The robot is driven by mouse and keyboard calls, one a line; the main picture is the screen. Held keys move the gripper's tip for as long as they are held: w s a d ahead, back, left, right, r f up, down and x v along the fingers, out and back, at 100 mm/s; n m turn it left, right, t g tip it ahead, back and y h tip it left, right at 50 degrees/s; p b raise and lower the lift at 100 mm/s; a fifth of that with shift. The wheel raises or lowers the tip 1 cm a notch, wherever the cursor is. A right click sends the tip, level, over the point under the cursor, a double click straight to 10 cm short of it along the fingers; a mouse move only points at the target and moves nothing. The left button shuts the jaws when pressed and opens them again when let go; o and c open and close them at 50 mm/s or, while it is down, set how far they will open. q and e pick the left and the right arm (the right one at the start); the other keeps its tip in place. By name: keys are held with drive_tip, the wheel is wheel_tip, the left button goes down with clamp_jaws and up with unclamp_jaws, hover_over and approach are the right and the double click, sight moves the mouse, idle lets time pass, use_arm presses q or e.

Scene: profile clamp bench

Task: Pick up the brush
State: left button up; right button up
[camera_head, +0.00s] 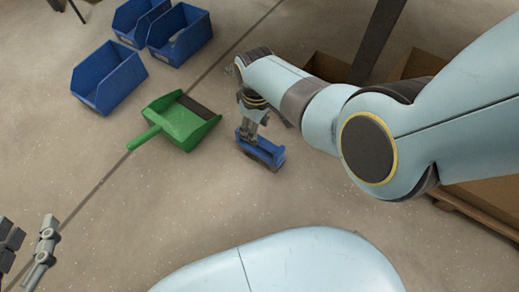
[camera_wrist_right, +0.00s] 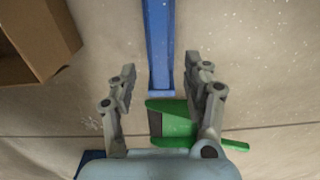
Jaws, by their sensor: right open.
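The blue brush (camera_head: 268,152) lies on the concrete floor to the right of the green dustpan (camera_head: 184,122). In the right wrist view the brush shows as a long blue bar (camera_wrist_right: 158,45), with the dustpan (camera_wrist_right: 178,122) beyond its lower end. My right gripper (camera_head: 248,130) points down at the brush and partly hides it. Its fingers (camera_wrist_right: 165,78) are open, one on each side of the bar in the picture; I see no clear contact. My left gripper (camera_head: 28,236) is open and empty at the lower left, away from the brush.
Several blue bins (camera_head: 108,78) stand at the upper left. Cardboard boxes stand behind my right arm, and one shows in the right wrist view (camera_wrist_right: 38,38). A dark post (camera_head: 378,35) rises at the top. The floor left of the brush and below the dustpan is clear.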

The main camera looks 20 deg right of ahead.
sight(260, 139)
drive_tip(key=shift+s+d+f+b, duration=0.1)
drive_tip(key=shift+s+f+b, duration=0.1)
drive_tip(key=shift+f+b, duration=0.4)
use_arm(q)
drive_tip(key=w+d+r+m+t+h+b, duration=0.15)
drive_tip(key=w+r+t, duration=0.5)
drive_tip(key=r, duration=0.65)
use_arm(e)
drive_tip(key=shift+s+d+f, duration=0.15)
drive_tip(key=shift+f, duration=0.6)
wheel_tip(260, 139, down, 2)
drive_tip(key=shift+f+b, duration=0.2)
drive_tip(key=shift+b, duration=0.6)
use_arm(q)
wheel_tip(260, 139, up, 13)
drive_tip(key=s+d+m+t+h, duration=0.1)
drive_tip(key=m+t+h, duration=0.2)
drive_tip(key=t+h, duration=0.2)
drive_tip(key=shift+d, duration=0.25)
drive_tip(key=shift+m+h, duration=0.25)
use_arm(e)
clamp_jaws()
